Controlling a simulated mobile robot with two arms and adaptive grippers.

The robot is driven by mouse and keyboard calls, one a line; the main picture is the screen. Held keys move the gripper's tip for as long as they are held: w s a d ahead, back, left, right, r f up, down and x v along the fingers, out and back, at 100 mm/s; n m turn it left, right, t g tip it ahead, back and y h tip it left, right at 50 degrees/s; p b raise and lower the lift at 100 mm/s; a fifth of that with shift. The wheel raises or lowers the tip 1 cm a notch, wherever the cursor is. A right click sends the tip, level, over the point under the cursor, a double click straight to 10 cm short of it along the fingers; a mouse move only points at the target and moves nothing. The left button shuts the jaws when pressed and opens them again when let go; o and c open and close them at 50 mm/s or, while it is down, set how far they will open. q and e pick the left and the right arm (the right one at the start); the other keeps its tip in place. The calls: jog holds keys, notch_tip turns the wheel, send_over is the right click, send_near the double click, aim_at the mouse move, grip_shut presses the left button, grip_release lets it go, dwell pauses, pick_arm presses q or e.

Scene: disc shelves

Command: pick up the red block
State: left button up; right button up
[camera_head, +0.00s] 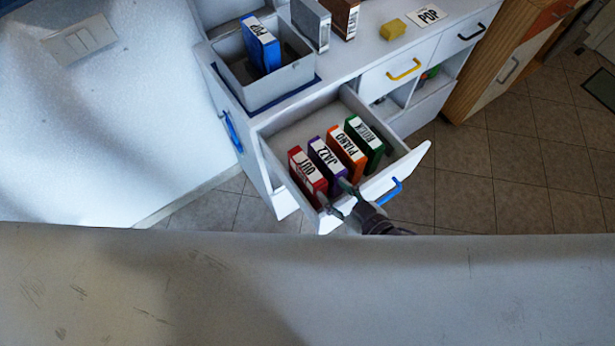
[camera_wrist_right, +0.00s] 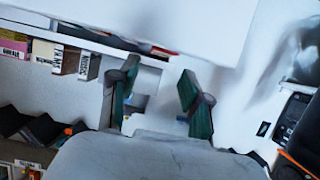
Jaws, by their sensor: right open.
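The red block (camera_head: 307,172) stands upright in the open drawer (camera_head: 290,128), at the left end of a row of labelled blocks. Its white label shows dark letters. My right gripper (camera_head: 334,194) is open at the front edge of the drawer, close to the near ends of the red and purple blocks. I see nothing held in it. In the right wrist view the two green fingers of the right gripper (camera_wrist_right: 158,98) are spread apart. A dark red strip shows above them there, but I cannot tell whether it is the red block. My left gripper is not in view.
Beside the red block stand a purple JAZZ block (camera_head: 327,161), an orange PIANO block (camera_head: 347,152) and a green block (camera_head: 366,141). The drawer front has a blue handle (camera_head: 390,192). A grey bin (camera_head: 288,82) with a blue block (camera_head: 261,44) stands on the counter above.

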aim_at(313, 173)
jog(key=p+x, duration=0.1)
jog(key=x, duration=0.8)
jog(key=shift+a+f, duration=0.1)
jog(key=shift+a, duration=0.15)
jog(key=shift+c, duration=0.3)
grip_shut()
